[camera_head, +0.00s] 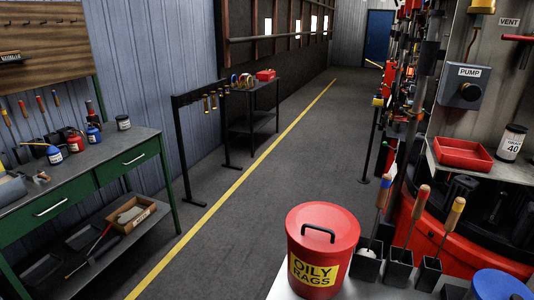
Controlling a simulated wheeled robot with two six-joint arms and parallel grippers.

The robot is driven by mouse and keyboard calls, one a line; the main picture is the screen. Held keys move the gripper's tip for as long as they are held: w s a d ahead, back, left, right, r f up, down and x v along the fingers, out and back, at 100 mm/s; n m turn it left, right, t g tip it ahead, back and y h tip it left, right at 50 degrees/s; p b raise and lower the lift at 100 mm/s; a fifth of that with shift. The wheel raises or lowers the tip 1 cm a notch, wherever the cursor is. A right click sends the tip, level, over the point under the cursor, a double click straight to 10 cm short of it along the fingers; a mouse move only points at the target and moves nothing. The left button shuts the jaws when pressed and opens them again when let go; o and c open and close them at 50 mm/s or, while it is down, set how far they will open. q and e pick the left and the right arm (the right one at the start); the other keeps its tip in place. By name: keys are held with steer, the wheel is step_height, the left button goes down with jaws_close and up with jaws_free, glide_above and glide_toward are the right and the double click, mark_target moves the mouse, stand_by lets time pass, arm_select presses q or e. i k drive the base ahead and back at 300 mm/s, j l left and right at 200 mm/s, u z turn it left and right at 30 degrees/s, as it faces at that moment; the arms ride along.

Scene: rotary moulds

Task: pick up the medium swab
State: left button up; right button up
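Three swab-like tools stand in black square pots (397,268) on the near right surface. The left one (382,196) has a blue and wooden handle, and a pale end shows at its pot. The middle one (420,202) has a wooden handle with a reddish tip. The right one (453,214) has a wooden handle with a darker lower part. The lower ends of the middle and right ones are hidden in their pots. I cannot tell which is the medium swab. Neither of my grippers is in view.
A red OILY RAGS bin (321,252) stands left of the pots, and a blue round lid (499,285) lies right. A red tray (462,154) sits on a shelf behind. A green workbench (75,187) stands left. The aisle floor (270,215) is clear.

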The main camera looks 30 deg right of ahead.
mark_target(422, 197)
steer(key=i+j+u, duration=0.55)
steer(key=i, duration=0.2)
steer(key=i+j+u, duration=0.25)
steer(key=i, duration=0.2)
steer(key=i+l+z, duration=0.1)
steer(key=i+z, duration=0.15)
steer(key=z, duration=0.15)
steer(key=i+z, duration=0.55)
steer(key=z, duration=0.2)
steer(key=i+j+z, duration=0.1)
steer(key=i+z, duration=0.25)
steer(key=i+l+z, duration=0.15)
steer(key=i+z, duration=0.3)
steer(key=i+l+z, duration=0.1)
steer(key=i+z, duration=0.15)
steer(key=z, duration=0.15)
steer(key=i+j+z, duration=0.1)
steer(key=i+z, duration=0.35)
steer(key=i+j+z, duration=0.15)
steer(key=z, duration=0.3)
steer(key=i+z, duration=0.2)
steer(key=z, duration=0.25)
steer(key=i+j+z, duration=0.1)
steer(key=z, duration=0.4)
steer(key=i+j+z, duration=0.2)
steer(key=z, duration=0.25)
steer(key=i+j+z, duration=0.15)
steer(key=z, duration=0.3)
